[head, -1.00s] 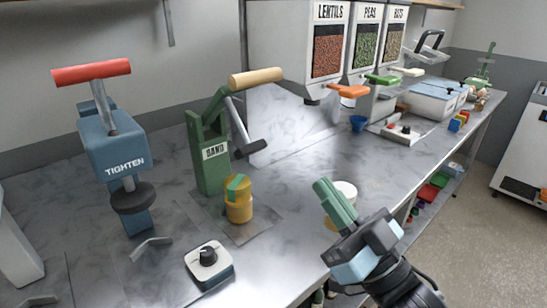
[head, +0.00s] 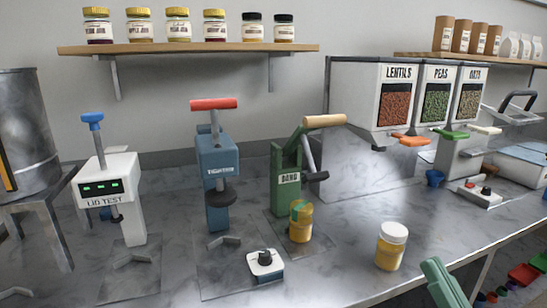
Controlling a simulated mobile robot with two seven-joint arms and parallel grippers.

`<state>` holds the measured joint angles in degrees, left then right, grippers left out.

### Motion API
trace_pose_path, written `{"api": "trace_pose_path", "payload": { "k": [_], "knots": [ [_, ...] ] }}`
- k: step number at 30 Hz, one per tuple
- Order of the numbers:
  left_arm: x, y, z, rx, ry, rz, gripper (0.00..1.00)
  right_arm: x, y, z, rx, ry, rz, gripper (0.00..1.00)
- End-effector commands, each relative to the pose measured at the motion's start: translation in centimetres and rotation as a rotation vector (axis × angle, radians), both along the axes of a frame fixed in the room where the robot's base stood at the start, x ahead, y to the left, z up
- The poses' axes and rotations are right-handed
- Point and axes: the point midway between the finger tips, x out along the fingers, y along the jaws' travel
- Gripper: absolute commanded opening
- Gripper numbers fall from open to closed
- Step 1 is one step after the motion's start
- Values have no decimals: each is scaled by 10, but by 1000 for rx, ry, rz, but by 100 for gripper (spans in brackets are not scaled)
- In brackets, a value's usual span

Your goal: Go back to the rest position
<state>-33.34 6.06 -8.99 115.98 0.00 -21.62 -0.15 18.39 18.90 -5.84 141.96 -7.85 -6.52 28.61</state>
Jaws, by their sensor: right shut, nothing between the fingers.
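My right gripper (head: 437,270) shows only as its green fingers at the bottom edge, right of centre. It is shut and empty, in front of a jar with a white lid and yellow contents (head: 389,252); a gap shows between them. The jar stands upright on the grey counter (head: 340,245). Another yellow jar with a green patch on top (head: 300,228) stands at the foot of the green BAND press (head: 287,180). My left gripper is not in view.
The blue TIGHTEN press (head: 217,170) and the white LID TEST device (head: 110,180) stand to the left. A dial box (head: 265,264) sits near the front. Lentil, pea and oat dispensers (head: 365,85) stand behind. A shelf of jars (head: 190,49) hangs above.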

Motion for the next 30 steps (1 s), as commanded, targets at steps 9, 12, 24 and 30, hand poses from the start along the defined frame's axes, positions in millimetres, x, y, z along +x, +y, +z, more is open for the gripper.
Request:
{"api": "trace_pose_path", "payload": {
  "k": [9,12,24,30],
  "knots": [
    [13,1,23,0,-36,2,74,10,-5,-78,-34,256,-67,0],
    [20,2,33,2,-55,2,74,5,-7,-117,-58,374,-92,0],
    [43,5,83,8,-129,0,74,-121,-4,-317,-227,1010,-149,0],
    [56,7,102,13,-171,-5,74,-205,4,-374,-301,1234,-128,0]
  ]
}}
